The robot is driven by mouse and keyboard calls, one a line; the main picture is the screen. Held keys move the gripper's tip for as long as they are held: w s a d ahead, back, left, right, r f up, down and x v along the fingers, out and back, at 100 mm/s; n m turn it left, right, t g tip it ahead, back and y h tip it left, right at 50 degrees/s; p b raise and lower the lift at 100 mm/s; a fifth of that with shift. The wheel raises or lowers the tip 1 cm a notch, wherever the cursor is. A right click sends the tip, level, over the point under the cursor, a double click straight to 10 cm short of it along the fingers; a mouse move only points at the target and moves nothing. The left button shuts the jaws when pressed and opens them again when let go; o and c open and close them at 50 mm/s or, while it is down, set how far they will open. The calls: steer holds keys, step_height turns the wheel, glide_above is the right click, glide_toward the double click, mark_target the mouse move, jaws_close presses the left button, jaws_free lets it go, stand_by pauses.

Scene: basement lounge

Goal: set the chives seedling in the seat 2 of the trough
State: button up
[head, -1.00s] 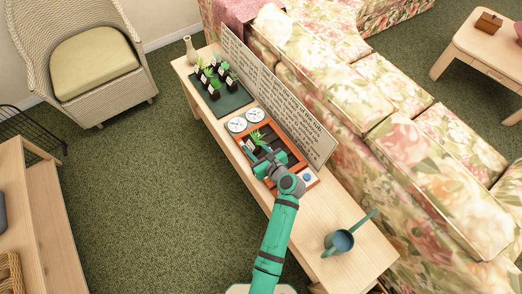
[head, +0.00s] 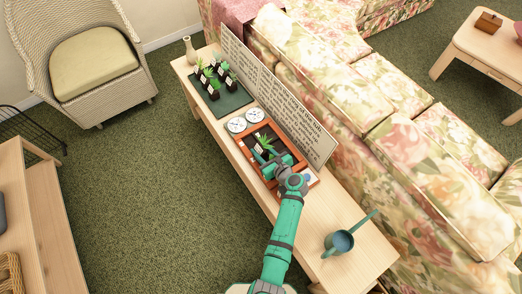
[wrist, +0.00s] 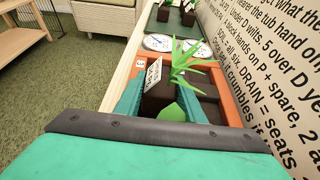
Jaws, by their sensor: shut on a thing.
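My gripper (head: 267,156) is shut on a seedling (head: 264,142) in a dark block, with spiky green leaves and a white tag. In the wrist view the two teal fingers (wrist: 160,98) stand either side of the dark block (wrist: 165,92); the tag's writing is too small to read. The seedling is over or inside the orange-rimmed trough (head: 301,158). The trough's rim also shows in the wrist view (wrist: 229,92). I cannot tell whether the block touches the trough's floor. The gripper and leaves hide much of the trough, and seat numbers are not clear.
Two white dials (head: 245,121) lie just beyond the trough. A dark green mat (head: 232,104) holds several potted seedlings. A long text board (head: 275,97) stands along the table's right side. A teal watering can (head: 340,242) stands at the near end.

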steer(key=shift+f, duration=0.4)
steer(key=shift+f, duration=0.2)
steer(key=o, duration=1.1)
steer(key=shift+s+f, duration=0.15)
steer(key=shift+f, duration=0.05)
steer(key=shift+r, duration=0.45)
steer(key=v, duration=1.1)
steer(key=shift+r, duration=0.4)
steer(key=shift+s+d+r, duration=0.15)
steer(key=shift+s+d, duration=0.05)
steer(key=shift+d, duration=0.1)
